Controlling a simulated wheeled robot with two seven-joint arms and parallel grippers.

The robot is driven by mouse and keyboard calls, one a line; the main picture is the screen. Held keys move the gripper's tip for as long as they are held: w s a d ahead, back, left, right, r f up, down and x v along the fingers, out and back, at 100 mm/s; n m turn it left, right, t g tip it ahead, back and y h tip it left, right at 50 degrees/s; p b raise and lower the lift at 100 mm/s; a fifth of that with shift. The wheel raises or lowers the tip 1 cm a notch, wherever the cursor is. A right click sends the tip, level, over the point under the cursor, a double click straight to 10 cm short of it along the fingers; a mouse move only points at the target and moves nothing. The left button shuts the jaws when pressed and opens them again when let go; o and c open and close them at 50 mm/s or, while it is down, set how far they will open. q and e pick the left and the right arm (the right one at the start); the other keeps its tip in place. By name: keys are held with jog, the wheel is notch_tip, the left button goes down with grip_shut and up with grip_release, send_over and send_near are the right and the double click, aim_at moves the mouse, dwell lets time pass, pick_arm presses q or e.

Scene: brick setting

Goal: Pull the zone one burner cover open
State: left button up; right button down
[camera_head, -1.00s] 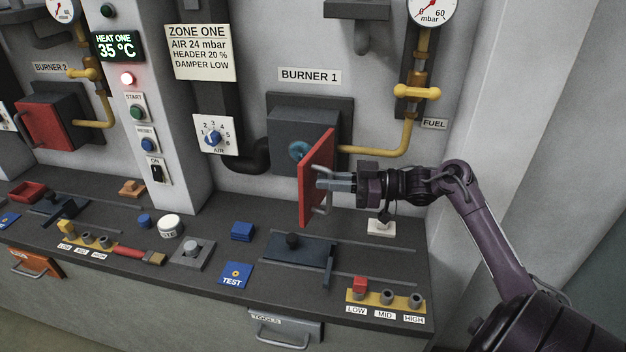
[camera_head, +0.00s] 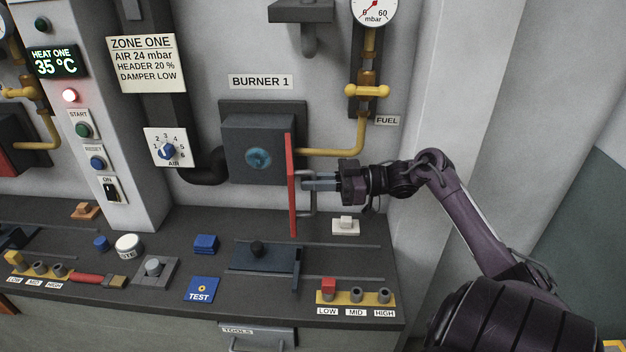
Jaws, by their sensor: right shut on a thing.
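The red burner cover (camera_head: 291,185) under the BURNER 1 label (camera_head: 260,82) stands swung out from the dark burner box (camera_head: 246,150), seen nearly edge-on. It is hinged at the box's right side. My right gripper (camera_head: 312,181) is at the right of the cover, shut on the cover's grey handle (camera_head: 307,208). The fingertips partly hide the handle. My left gripper is not in view.
A yellow fuel pipe (camera_head: 335,152) runs right of the box, above my gripper.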

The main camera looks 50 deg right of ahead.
jog(key=shift+d+r, duration=0.1)
jog(key=shift+r, duration=0.05)
jog(key=c, duration=1.8)
grip_release()
jog(key=shift+w, duration=0.1)
jog(key=b+v, duration=0.3)
jog(key=v, duration=0.4)
jog(key=shift+s+d, duration=0.25)
jog(key=shift+d, duration=0.05)
